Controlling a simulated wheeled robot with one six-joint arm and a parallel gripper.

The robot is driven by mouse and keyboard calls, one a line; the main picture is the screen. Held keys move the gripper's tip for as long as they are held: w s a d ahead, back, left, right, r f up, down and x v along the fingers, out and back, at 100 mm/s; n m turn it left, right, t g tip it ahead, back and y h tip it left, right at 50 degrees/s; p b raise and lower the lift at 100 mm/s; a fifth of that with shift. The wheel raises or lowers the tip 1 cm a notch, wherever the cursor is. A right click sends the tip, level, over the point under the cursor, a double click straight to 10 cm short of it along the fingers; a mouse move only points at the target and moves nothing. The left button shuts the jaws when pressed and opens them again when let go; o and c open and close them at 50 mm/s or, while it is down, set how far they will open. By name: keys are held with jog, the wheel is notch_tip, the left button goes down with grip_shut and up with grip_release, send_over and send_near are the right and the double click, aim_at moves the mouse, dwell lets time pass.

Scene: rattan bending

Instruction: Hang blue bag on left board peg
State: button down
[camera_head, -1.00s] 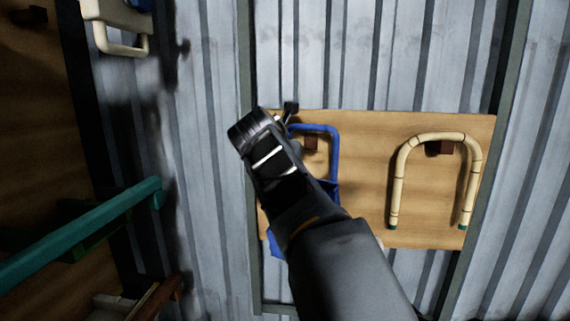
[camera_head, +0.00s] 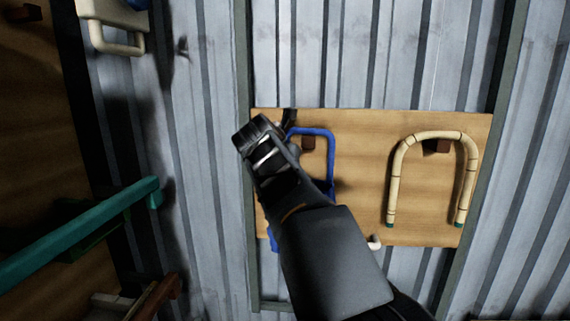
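The blue bag (camera_head: 332,160) is in front of the wooden board (camera_head: 365,190). Its blue handle loop shows to the right of my gripper, and a small blue part shows below left of my arm. Most of its body is hidden behind my arm. The left board peg (camera_head: 308,143), a dark brown block, appears inside the loop just under its top bar. I cannot tell whether the bar rests on it. My gripper (camera_head: 287,122) is at the loop's upper left corner. A dark fingertip shows there, but its grip is hidden by the wrist.
A bent rattan piece (camera_head: 434,138) hangs on the right peg (camera_head: 437,147). A teal bar (camera_head: 85,230) juts in at the left. A cream handled object (camera_head: 113,35) is at the upper left. Corrugated metal wall (camera_head: 330,60) above the board is clear.

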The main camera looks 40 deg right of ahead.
dwell(0.3)
jog(key=c, duration=1)
grip_release()
jog(key=v, duration=1.4)
jog(key=shift+f+b, duration=0.1)
jog(key=shift+b, duration=0.3)
jog(key=shift+s, duration=0.1)
jog(key=shift+s+a, duration=3.1)
jog(key=shift+s, duration=0.1)
